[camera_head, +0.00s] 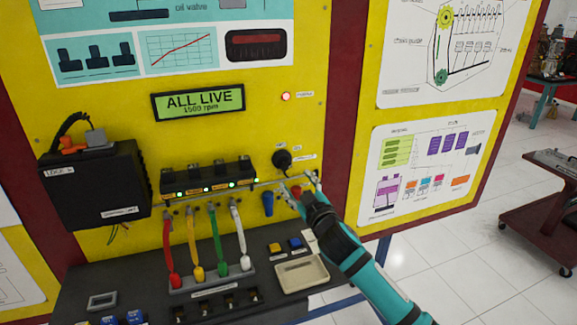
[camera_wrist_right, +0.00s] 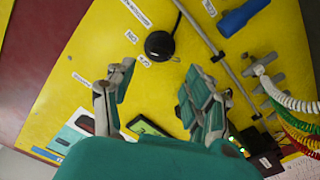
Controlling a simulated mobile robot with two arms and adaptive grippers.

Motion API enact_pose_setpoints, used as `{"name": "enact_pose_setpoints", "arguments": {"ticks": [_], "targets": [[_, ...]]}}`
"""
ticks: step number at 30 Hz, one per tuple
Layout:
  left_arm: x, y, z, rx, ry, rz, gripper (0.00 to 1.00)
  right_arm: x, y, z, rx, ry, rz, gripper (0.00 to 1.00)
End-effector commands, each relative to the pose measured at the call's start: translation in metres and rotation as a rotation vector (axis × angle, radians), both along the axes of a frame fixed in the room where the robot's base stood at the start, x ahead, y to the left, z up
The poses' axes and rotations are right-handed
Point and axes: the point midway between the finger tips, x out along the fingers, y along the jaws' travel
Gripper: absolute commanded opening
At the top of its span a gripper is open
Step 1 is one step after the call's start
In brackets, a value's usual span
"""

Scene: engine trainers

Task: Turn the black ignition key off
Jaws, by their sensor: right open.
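The black ignition key (camera_head: 282,159) sits on the yellow panel, right of the row of black coil blocks, with small labels beside it. In the right wrist view the round black key (camera_wrist_right: 160,45) shows just beyond the fingertips, near the gap between them. My right gripper (camera_head: 300,183) is open and empty, just below and right of the key in the head view. In its wrist view the two fingers (camera_wrist_right: 160,78) are spread apart and do not appear to touch the key. My left gripper is not in view.
A green display (camera_head: 198,102) reads "ALL LIVE 1500 rpm", with a glowing red lamp (camera_head: 286,96) to its right. A grey rail (camera_head: 262,184), a blue handle (camera_head: 267,204) and coloured leads (camera_head: 213,240) lie close by. A beige tray (camera_head: 301,275) rests on the shelf below.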

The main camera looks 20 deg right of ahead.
Motion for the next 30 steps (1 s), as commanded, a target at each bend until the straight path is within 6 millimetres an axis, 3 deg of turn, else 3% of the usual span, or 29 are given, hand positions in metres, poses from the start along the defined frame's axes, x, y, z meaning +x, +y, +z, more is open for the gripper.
{"name": "enact_pose_setpoints", "arguments": {"ticks": [6,12,26,30], "targets": [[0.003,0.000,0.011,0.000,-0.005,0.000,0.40,0.045,0.001,0.002,0.001,0.001,-0.002,0.54],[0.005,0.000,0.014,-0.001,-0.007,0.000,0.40,0.071,0.002,0.001,0.002,0.000,-0.001,0.54],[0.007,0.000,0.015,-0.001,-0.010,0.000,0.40,0.081,0.003,0.000,0.001,0.000,0.000,0.54],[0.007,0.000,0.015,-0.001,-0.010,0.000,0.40,0.081,0.003,-0.001,0.001,0.000,0.000,0.37]]}}
